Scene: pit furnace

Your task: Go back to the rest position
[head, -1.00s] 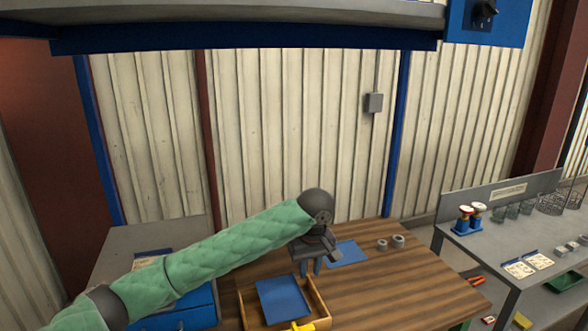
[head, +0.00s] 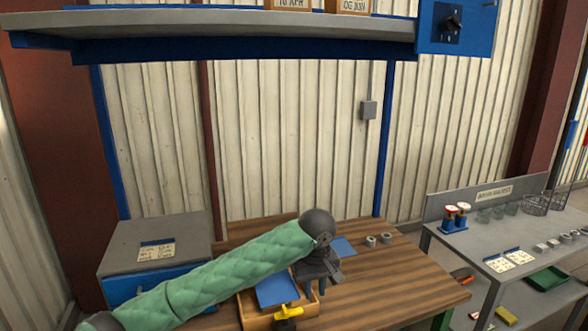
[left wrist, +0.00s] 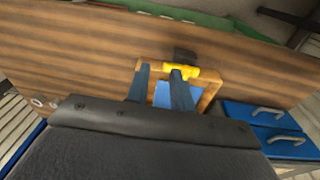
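My left gripper (head: 318,278) is at the end of the green-sleeved arm in the head view. It is above the right side of a wooden tray on the brown table. In the left wrist view its two fingers (left wrist: 160,88) stand apart with nothing between them, so it is open and empty. My right gripper is not in view.
The wooden tray (head: 262,323) has a blue bottom, and a yellow and black object (head: 288,311) is at its near edge. Two grey rings (head: 378,239) and a blue sheet (head: 344,247) lie on the table (head: 400,275). A shelf (head: 220,24) hangs above; a grey bench (head: 470,240) stands right.

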